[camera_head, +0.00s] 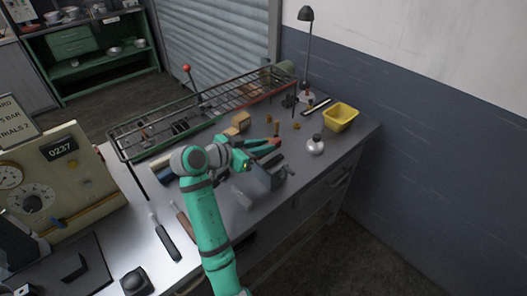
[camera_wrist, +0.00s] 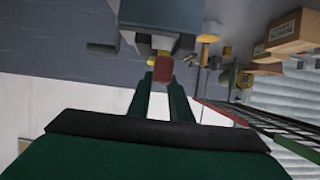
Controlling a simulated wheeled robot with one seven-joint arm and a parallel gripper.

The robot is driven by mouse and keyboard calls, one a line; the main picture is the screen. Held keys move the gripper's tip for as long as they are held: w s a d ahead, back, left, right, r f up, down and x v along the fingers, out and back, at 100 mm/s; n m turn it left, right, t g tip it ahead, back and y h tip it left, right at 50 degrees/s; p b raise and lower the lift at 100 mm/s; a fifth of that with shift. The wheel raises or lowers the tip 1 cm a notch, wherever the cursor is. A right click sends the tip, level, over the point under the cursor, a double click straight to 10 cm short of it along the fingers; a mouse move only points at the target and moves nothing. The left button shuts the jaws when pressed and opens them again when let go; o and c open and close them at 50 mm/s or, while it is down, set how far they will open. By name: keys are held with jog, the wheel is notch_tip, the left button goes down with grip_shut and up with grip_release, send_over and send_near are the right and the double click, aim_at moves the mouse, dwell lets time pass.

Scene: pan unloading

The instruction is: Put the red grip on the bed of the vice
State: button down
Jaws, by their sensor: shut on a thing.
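The red grip (camera_wrist: 163,72) is between the green fingertips of my gripper (camera_wrist: 162,78) in the wrist view. In the head view, a small red piece (camera_head: 275,141) shows at the end of my gripper (camera_head: 268,147). My gripper is shut on it. The grey vice (camera_head: 262,177) stands near the bench's front edge, just below the gripper in the picture. In the wrist view a grey block (camera_wrist: 160,14), which looks like part of the vice, lies beyond the red grip. The height between grip and vice is hard to tell, and the bed is not clearly visible.
A round silver-grey pot (camera_head: 315,145) and a yellow bin (camera_head: 341,117) stand to the right. A cardboard box (camera_head: 240,120) and small brass pieces (camera_head: 296,125) lie behind. A wire rack (camera_head: 205,104) runs along the back. A dark-handled tool (camera_head: 165,240) lies front left.

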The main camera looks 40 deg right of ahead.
jog(key=shift+f, duration=1.1)
jog(key=shift+f, duration=0.1)
jog(key=c, duration=1.6)
grip_release()
jog(key=v, duration=1.2)
jog(key=shift+w, duration=0.1)
